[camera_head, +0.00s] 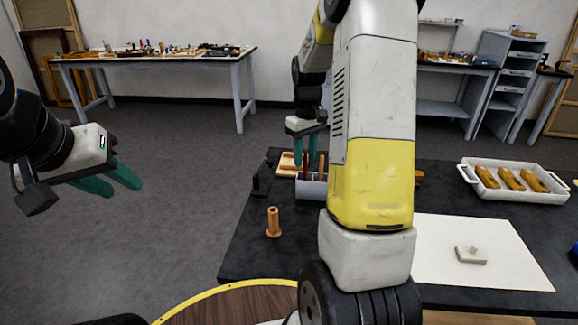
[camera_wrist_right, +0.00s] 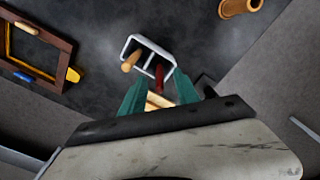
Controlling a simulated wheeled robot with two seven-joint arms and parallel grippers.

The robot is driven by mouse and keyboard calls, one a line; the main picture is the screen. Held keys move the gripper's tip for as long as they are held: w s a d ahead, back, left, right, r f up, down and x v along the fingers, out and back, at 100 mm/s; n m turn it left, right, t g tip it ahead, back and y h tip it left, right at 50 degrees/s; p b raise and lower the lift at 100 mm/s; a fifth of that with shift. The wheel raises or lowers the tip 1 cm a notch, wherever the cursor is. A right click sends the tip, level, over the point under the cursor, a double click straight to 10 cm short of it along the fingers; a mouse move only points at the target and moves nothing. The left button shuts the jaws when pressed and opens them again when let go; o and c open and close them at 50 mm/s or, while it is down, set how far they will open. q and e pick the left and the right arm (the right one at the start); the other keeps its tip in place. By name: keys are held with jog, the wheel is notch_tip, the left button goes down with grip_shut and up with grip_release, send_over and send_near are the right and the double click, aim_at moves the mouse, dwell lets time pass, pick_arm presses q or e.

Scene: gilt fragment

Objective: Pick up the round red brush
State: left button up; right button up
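The round red brush shows as a dark red handle (camera_wrist_right: 160,74) standing in a white holder (camera_wrist_right: 138,41) in the right wrist view. In the head view its handle (camera_head: 305,165) shows at the holder (camera_head: 311,189), close to my right fingertips. A tan handle (camera_wrist_right: 131,62) stands in the same holder. My right gripper (camera_wrist_right: 158,88) is open, its teal fingers pointing toward the holder, with the red handle in the gap between them as seen by the wrist camera. Contact is not visible. My left gripper (camera_head: 122,188) is open and empty at the left, over the floor.
An orange-brown cylinder (camera_head: 273,223) stands on the black table (camera_head: 245,255) left of my right arm. A white tray (camera_head: 512,195) with several golden pieces lies right. A white sheet (camera_head: 500,265) bears a small pale block (camera_head: 470,256). My right arm hides the table's middle.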

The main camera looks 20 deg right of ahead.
jog(key=shift+f, duration=0.35)
grip_shut()
notch_tip(320, 180, up, 10)
jog(key=shift+r, duration=0.1)
dwell(0.4)
dwell(0.5)
